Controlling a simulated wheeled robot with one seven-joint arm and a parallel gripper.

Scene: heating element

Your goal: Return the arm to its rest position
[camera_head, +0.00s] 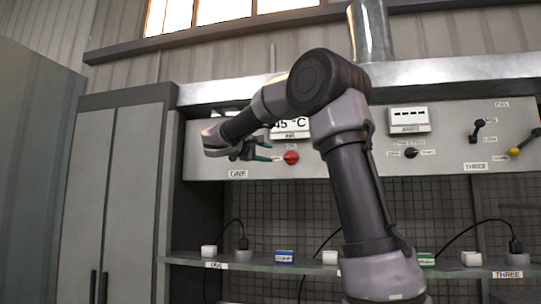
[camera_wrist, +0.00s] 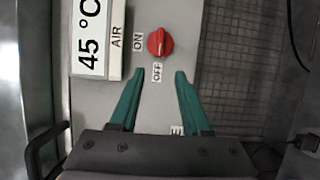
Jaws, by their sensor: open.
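My gripper (camera_head: 262,150) is raised in front of panel ONE in the head view, at the end of my bent arm. In the wrist view my gripper (camera_wrist: 153,75) shows two green fingers spread apart with nothing between them. A red knob (camera_head: 291,157) sits just right of the fingers in the head view. In the wrist view the red knob (camera_wrist: 159,42) lies beyond the fingertips, apart from them, with ON and OFF labels beside it. A display (camera_wrist: 97,35) reads 45 °C with AIR under it; my arm partly hides it in the head view.
A shelf (camera_head: 300,268) below the panel bears small blocks, plugs and cables. Right of my arm are a second display (camera_head: 409,119), a black knob (camera_head: 411,153) and a lever with a yellow base (camera_head: 515,151). A tall grey cabinet (camera_head: 120,190) stands at the left.

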